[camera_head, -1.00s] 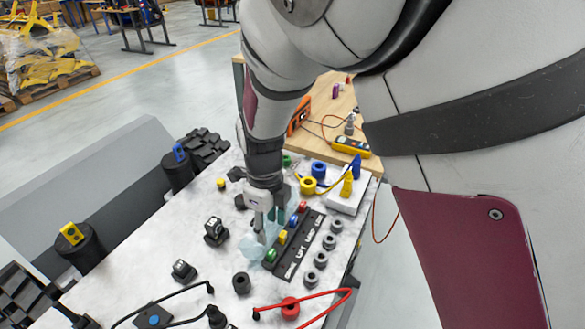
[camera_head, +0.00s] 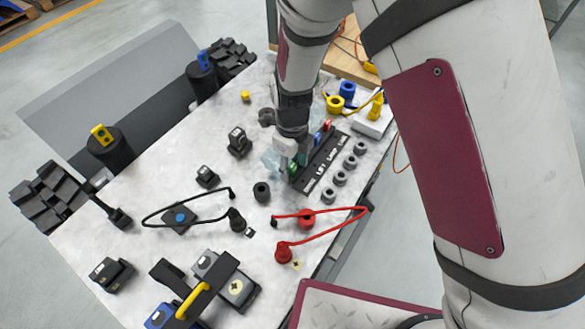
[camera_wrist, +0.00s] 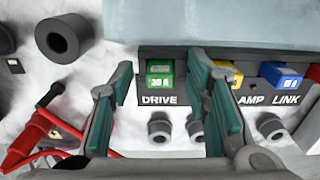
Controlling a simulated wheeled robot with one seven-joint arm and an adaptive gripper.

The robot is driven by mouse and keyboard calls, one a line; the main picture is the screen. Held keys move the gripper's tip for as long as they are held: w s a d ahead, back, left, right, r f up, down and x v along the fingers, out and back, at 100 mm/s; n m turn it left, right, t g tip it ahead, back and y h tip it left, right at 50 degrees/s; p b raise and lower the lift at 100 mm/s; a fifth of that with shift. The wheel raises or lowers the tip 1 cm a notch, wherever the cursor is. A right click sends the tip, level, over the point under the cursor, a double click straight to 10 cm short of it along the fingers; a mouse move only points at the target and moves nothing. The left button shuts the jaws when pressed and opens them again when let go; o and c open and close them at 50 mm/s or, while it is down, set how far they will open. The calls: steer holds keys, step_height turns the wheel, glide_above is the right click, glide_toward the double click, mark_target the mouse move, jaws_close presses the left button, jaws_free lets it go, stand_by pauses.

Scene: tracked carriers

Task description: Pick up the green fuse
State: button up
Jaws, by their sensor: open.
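The green fuse (camera_wrist: 159,75) sits in the black fuse block (camera_wrist: 120,105), above the word DRIVE, in the wrist view. In the head view a bit of the green fuse (camera_head: 293,168) shows at the near left end of the block (camera_head: 325,160). My gripper (camera_wrist: 170,95) is open, with teal pads on both fingers. In the wrist view the fingers appear on either side of the green fuse, the right one also partly covering a yellow fuse (camera_wrist: 233,78). My gripper (camera_head: 286,165) is above the block's near end in the head view. Contact cannot be told.
A blue fuse (camera_wrist: 281,76) stands further right in the block, and a red fuse (camera_head: 327,126) is near its far end. Grey sockets (camera_head: 340,178) line its right side. A black ring (camera_head: 262,192) and red cable (camera_head: 335,214) lie close by.

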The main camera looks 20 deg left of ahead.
jaws_close()
steer(key=shift+r, duration=0.15)
